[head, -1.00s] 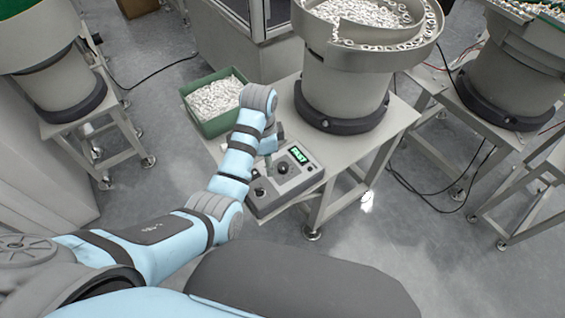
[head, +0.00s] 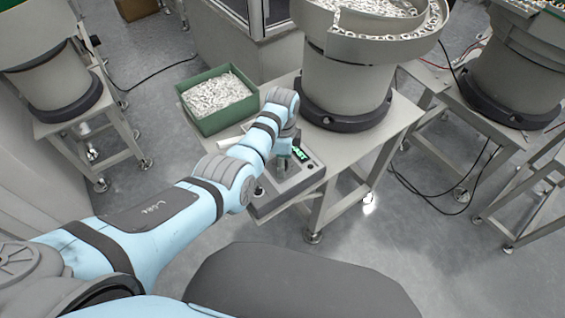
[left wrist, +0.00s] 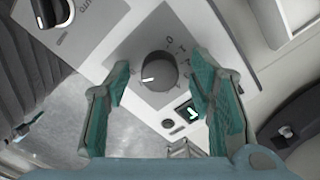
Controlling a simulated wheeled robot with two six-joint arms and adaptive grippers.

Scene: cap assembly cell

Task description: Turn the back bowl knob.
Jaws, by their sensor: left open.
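A grey control box (head: 294,184) sits on the front edge of the table beneath the bowl feeder (head: 350,72). In the left wrist view, a round dark knob (left wrist: 158,72) with a white pointer mark sits on a grey dial plate with printed digits. My left gripper (left wrist: 160,78) is open, its teal fingers on either side of the knob with a gap to each. I cannot tell how far above the panel the fingertips are. In the head view my left arm hides part of the box, and the gripper (head: 284,160) is over it. My right gripper is not in view.
A second knob (left wrist: 52,12) shows at the wrist view's top left corner. A small lit display (left wrist: 188,113) lies beside the dial plate. A green bin (head: 183,98) of white parts stands left of the feeder. The floor in front of the table is clear.

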